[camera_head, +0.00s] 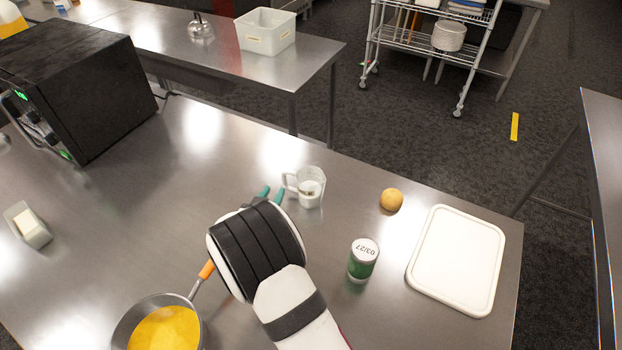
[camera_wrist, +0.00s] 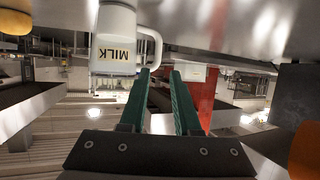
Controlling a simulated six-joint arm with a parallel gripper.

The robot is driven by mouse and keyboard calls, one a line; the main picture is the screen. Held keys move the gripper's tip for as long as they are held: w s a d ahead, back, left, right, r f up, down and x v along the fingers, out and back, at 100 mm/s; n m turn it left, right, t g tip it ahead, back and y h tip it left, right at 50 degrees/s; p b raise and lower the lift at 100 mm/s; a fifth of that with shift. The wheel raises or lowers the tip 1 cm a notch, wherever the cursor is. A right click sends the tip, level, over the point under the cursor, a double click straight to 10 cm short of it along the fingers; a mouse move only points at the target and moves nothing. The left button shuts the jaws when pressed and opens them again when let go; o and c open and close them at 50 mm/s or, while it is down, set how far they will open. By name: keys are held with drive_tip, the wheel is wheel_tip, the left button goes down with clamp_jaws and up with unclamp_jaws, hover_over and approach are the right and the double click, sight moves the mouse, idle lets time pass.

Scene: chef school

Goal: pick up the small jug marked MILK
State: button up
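The small jug (camera_head: 312,188) is whitish with a loop handle on its left side, and stands on the steel table in the head view. In the wrist view the jug (camera_wrist: 114,48) appears upside down at the upper left, with MILK readable on its label. Its handle shows on its right there, just beyond one fingertip. My gripper (camera_head: 271,191) is left of the jug with its teal fingers apart. In the wrist view my gripper (camera_wrist: 160,74) is open, with nothing visible between the fingers. The jug's body lies off to one side of the gap.
A green can (camera_head: 362,262), a round yellow-brown item (camera_head: 391,200) and a white board (camera_head: 457,261) are to the right. A pan (camera_head: 122,333) of yellow-orange contents, a butter dish (camera_head: 37,236) and a black appliance (camera_head: 75,85) are to the left. Table behind the jug is clear.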

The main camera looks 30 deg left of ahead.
sight(283, 177)
drive_tip(key=x, duration=1)
drive_tip(key=shift+d, duration=0.15)
drive_tip(key=shift+r, duration=0.1)
clamp_jaws()
idle(0.8)
